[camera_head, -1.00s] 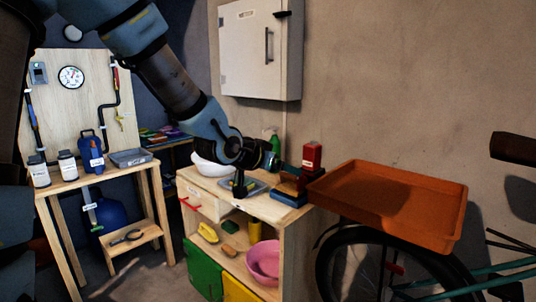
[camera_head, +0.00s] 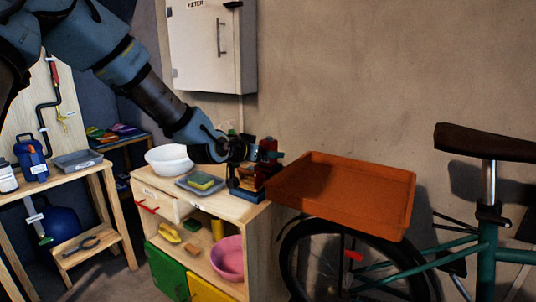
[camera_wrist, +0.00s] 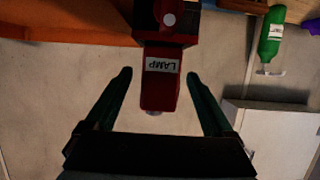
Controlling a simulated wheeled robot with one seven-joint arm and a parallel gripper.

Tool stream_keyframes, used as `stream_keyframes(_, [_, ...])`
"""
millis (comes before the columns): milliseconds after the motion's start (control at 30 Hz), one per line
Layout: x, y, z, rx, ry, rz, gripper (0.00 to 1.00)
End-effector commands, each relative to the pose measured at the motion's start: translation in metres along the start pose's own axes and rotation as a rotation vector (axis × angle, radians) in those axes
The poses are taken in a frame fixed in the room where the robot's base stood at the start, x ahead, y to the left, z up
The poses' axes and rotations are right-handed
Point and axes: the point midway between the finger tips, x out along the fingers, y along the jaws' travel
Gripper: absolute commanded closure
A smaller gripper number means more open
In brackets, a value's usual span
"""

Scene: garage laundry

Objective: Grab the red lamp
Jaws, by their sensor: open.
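The red lamp (camera_wrist: 160,92) carries a white label reading LAMP and shows in the middle of the wrist view. My gripper (camera_wrist: 158,77) is open, with one finger on each side of the lamp and visible gaps between. In the head view my gripper (camera_head: 270,155) is at the right end of the wooden cabinet's top. There it largely hides the lamp, and only reddish parts (camera_head: 268,145) show around it.
An orange tray (camera_head: 385,176) lies close to the right of my gripper, above a bicycle wheel. A white bowl (camera_head: 168,160) and a grey tray (camera_head: 183,183) with a sponge stand on the cabinet (camera_head: 228,207). A green bottle (camera_wrist: 270,38) shows in the wrist view.

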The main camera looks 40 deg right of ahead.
Motion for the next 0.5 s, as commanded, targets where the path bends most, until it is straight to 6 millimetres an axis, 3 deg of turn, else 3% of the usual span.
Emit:
stream_keyframes(133, [0.014, 0.0, -0.001, -0.001, 0.0, 0.0, 0.12])
stream_keyframes(400, [0.016, -0.001, 0.0, 0.001, 0.0, -0.001, 0.12])
stream_keyframes(500, [0.016, -0.001, 0.0, 0.0, 0.0, -0.001, 0.24])
